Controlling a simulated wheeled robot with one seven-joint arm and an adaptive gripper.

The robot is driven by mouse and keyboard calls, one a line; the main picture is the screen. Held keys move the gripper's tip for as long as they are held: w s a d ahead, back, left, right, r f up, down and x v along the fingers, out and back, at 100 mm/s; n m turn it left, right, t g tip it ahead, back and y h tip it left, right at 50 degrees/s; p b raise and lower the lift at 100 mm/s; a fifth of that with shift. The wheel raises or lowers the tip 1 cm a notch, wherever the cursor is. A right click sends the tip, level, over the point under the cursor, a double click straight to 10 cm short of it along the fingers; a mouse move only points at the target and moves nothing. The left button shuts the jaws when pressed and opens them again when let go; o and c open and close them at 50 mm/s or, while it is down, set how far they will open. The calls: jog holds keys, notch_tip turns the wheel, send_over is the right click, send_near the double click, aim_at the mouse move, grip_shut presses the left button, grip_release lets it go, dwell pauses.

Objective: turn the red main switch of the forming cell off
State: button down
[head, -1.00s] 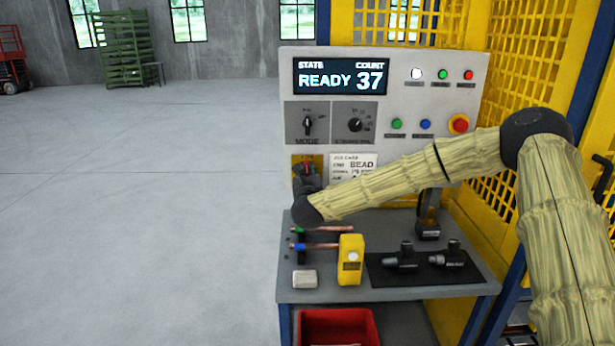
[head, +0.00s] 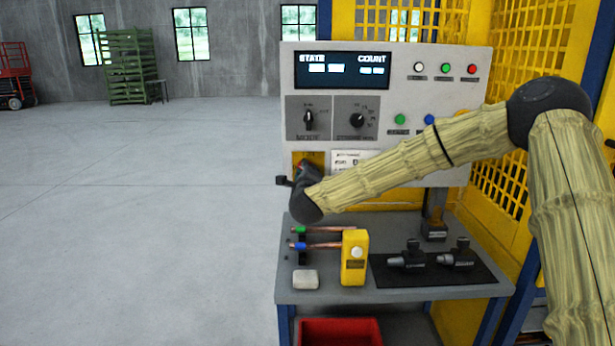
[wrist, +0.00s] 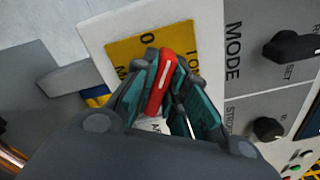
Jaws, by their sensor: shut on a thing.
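The red main switch handle (wrist: 160,85) stands on a yellow plate (wrist: 128,47) on the grey control panel. In the wrist view the teal fingers of my gripper (wrist: 163,76) are shut on it, one on each side. The handle slants from lower left to upper right there. In the head view my gripper (head: 303,174) is at the yellow plate (head: 316,157), tilted, and hides most of the handle.
The display (head: 345,70) shows STATE and COUNT with unreadable values. Two selector knobs sit below it. The bench (head: 390,292) beneath holds copper tubes (head: 325,245), a yellow box (head: 354,262) and dark fittings (head: 408,256). My arm crosses the panel's lower right.

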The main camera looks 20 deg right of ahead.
jog(key=n, duration=0.2)
jog(key=shift+a+f+n+b, duration=0.1)
jog(key=shift+f+n+b, duration=0.05)
jog(key=shift+n+b, duration=0.25)
jog(key=shift+f+n, duration=0.15)
jog(key=shift+n, duration=1.65)
jog(key=c, duration=1.4)
grip_release()
jog(key=shift+c, duration=0.2)
jog(key=v, duration=1.2)
